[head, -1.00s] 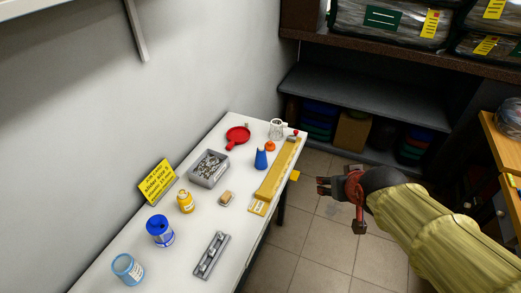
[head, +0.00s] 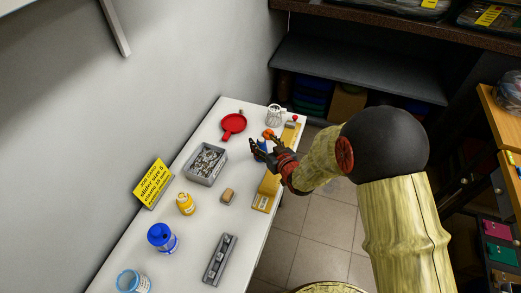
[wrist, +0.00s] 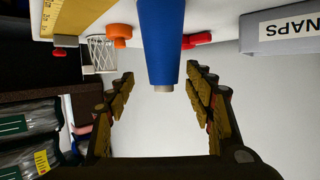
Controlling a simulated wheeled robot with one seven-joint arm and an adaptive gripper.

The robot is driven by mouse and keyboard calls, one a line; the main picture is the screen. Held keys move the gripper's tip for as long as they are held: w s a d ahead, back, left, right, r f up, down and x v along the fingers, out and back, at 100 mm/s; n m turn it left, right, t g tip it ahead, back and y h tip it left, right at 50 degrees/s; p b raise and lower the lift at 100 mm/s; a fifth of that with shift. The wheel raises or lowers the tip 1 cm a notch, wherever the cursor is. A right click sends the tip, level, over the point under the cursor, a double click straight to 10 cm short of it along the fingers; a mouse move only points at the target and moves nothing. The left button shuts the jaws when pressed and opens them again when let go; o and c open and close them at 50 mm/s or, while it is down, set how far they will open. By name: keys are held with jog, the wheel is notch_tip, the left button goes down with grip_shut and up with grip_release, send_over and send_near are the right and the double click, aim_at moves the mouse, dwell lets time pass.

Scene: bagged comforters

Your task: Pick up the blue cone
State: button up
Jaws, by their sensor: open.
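The blue cone (head: 262,146) stands on the white table near its right side, mostly hidden behind my gripper in the head view. In the wrist view the blue cone (wrist: 161,40) fills the upper middle, its narrow pale tip pointing down in the picture. My gripper (head: 262,151) is at the cone in the head view. In the wrist view my gripper (wrist: 160,88) is open, with one finger to each side of the cone's tip. I cannot tell whether either finger touches it.
An orange item (head: 268,133), a wire basket (head: 275,116) and a red pan (head: 233,123) lie behind the cone. A grey bin (head: 206,164) stands to its left. A yellow ruler-like strip (head: 265,195) runs along the table's right edge.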

jog(key=x, duration=0.2)
jog(key=b+x, duration=0.1)
jog(key=x, duration=0.1)
jog(key=shift+a+f, duration=0.2)
jog(key=shift+a, duration=0.15)
jog(key=shift+w+a+f+b, duration=0.1)
jog(key=shift+w+a+b, duration=0.1)
jog(key=shift+w+b, duration=0.3)
jog(key=c, duration=0.3)
grip_shut()
